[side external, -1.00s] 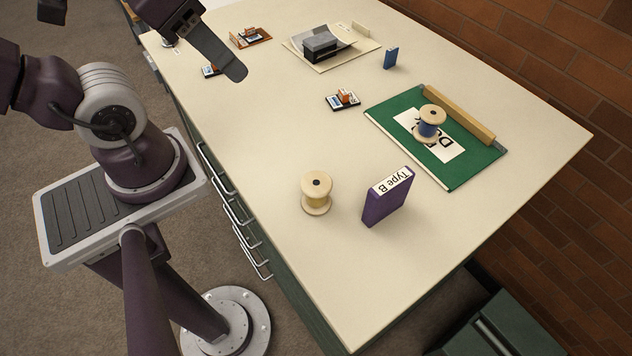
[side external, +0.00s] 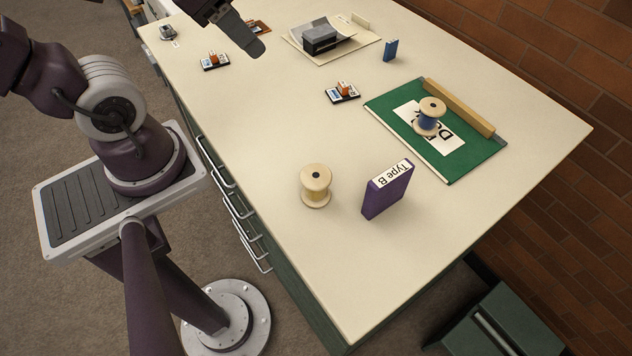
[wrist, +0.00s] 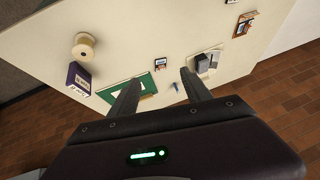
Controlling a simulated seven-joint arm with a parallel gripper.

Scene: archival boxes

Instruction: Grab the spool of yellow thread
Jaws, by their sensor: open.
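The spool of yellow thread (side external: 315,186) stands upright on the near part of the table, with pale wooden ends. It also shows at the upper left of the wrist view (wrist: 84,46). My gripper (side external: 258,48) is at the top of the side view, above the far-left part of the table and well away from the spool. In the wrist view its two fingers (wrist: 158,84) are spread apart with nothing between them.
A purple "Type B" box (side external: 387,190) stands close to the right of the spool. A blue spool (side external: 429,117) stands on a green board (side external: 470,152). Small card sets (side external: 342,92), a blue box (side external: 390,50) and a grey box (side external: 320,38) sit farther back. The table (side external: 270,130) left of the spool is clear.

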